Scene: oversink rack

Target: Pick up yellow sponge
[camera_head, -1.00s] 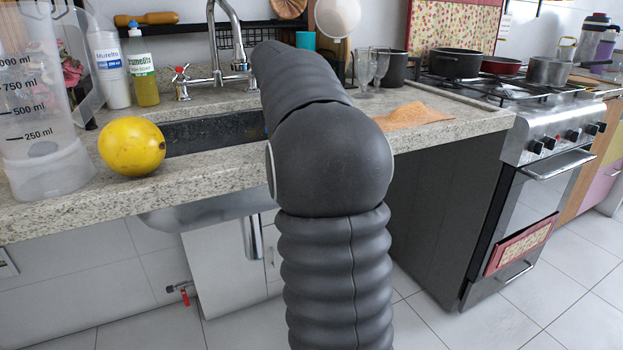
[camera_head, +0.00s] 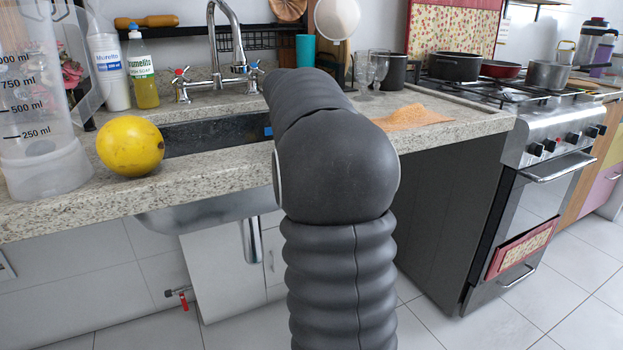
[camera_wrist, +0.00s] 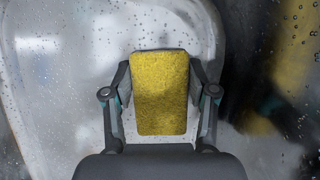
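The yellow sponge (camera_wrist: 160,95) shows in the wrist view as an upright-looking rounded rectangle. It lies between the two fingers of my gripper (camera_wrist: 160,85). The fingertips are close to the sponge's left and right edges near its top end. I cannot tell whether they press on it or leave a thin gap. In the head view my arm reaches over the counter towards the sink and hides the gripper and the sponge.
Water drops dot a pale, glossy surface around the sponge. The dark sink (camera_head: 215,132) is set in the granite counter (camera_head: 230,172). A yellow fruit (camera_head: 130,146) and a measuring jug (camera_head: 38,130) stand left; glasses (camera_head: 370,68), an orange cloth (camera_head: 412,117) and the stove (camera_head: 548,140) are right.

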